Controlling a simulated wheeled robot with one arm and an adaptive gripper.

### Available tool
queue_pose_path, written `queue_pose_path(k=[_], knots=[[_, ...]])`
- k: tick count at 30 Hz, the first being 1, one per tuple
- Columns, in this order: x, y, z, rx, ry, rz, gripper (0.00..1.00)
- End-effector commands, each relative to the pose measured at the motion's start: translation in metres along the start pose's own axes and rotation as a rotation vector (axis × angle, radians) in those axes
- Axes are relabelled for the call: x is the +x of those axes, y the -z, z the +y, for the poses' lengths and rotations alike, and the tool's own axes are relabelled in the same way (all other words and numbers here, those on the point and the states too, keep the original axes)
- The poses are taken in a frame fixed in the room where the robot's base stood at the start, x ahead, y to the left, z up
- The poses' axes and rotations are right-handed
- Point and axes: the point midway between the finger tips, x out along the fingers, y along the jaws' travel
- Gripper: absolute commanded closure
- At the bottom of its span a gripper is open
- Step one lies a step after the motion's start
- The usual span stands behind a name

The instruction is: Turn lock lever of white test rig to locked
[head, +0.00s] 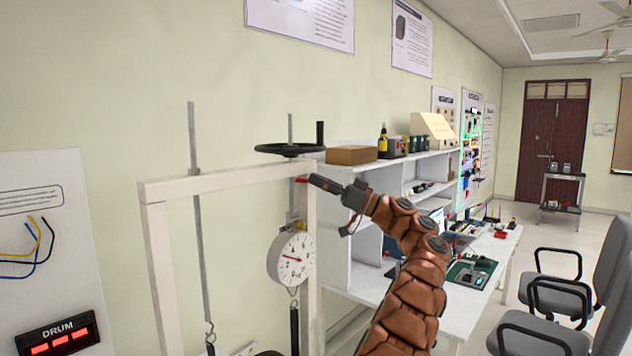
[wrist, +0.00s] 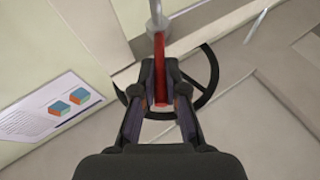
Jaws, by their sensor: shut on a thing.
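The white test rig (head: 222,181) stands at the left of the head view. It has a black handwheel (head: 290,149) on top and a round dial gauge (head: 293,256) hanging inside. A small red part, the lock lever (head: 301,180), shows at the upper right of the rig, just left of my gripper (head: 318,183). In the wrist view the red lever (wrist: 159,60) runs from a grey rod down between the fingers of my gripper (wrist: 160,98). The fingers are shut on it. Its lower end is partly hidden by the fingers. The handwheel rim (wrist: 208,72) shows behind them.
A brown box (head: 351,155) sits on the white shelf unit right behind the rig. A workbench with electronics (head: 470,272) and grey chairs (head: 545,335) stand to the right. A drum display panel (head: 60,338) is at the lower left.

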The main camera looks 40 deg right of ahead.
Motion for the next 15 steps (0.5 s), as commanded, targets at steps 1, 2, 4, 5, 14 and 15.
queue_pose_path(k=[1, 2, 4, 5, 14, 15], knots=[[0.0026, 0.0000, -0.0006, 0.000, 0.003, -0.001, 1.00], [0.0023, 0.0002, -0.0005, 0.000, 0.002, -0.001, 1.00], [0.0019, 0.0005, -0.0004, -0.001, 0.002, -0.001, 1.00], [0.0017, 0.0006, -0.0003, -0.001, 0.001, -0.001, 1.00], [0.0000, 0.0009, 0.0002, -0.001, -0.001, 0.000, 0.63], [0.0000, 0.0008, 0.0002, -0.001, -0.001, 0.000, 0.63]])
